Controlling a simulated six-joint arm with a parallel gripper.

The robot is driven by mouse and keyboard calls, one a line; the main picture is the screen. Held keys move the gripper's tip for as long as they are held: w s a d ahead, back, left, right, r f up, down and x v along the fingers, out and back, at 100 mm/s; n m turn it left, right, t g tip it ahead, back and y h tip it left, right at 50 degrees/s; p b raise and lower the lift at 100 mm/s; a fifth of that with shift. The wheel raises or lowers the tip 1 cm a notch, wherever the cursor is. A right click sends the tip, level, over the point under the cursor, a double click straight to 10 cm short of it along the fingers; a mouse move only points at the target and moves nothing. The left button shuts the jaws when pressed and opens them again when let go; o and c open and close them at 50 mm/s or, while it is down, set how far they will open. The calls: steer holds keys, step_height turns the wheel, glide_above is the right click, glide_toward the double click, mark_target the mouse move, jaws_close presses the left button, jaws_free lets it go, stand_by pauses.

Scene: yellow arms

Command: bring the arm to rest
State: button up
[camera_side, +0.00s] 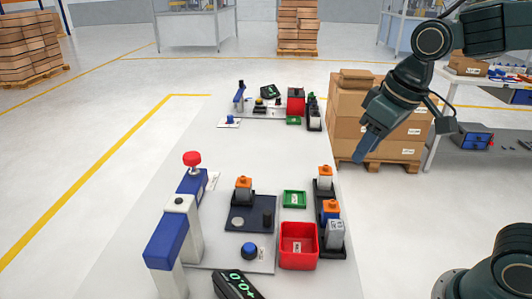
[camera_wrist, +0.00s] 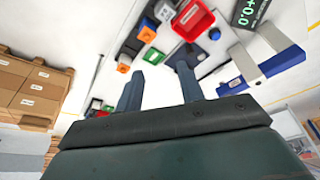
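My gripper (camera_side: 366,147) hangs in the air at the upper right of the side view, pointing down and left. It is to the right of the white work table (camera_side: 150,150) and in front of stacked cardboard boxes. In the wrist view the two blue-grey fingers of my gripper (camera_wrist: 160,70) stand apart with nothing between them, so it is open and empty. In the side view the fingers overlap and their gap is hidden.
On the table stand a red bin (camera_side: 299,246), a green tray (camera_side: 294,199), a dark plate (camera_side: 248,215) with an orange-topped block (camera_side: 243,187), a black rack with several blocks, and a blue-and-white stand (camera_side: 167,242). Cardboard boxes (camera_side: 350,120) stand behind my gripper.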

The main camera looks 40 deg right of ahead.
steer(key=s+d+m+t, duration=0.1)
steer(key=s+d+t, duration=0.1)
steer(key=s, duration=0.8)
steer(key=shift+s+d, duration=0.35)
steer(key=shift+d, duration=0.2)
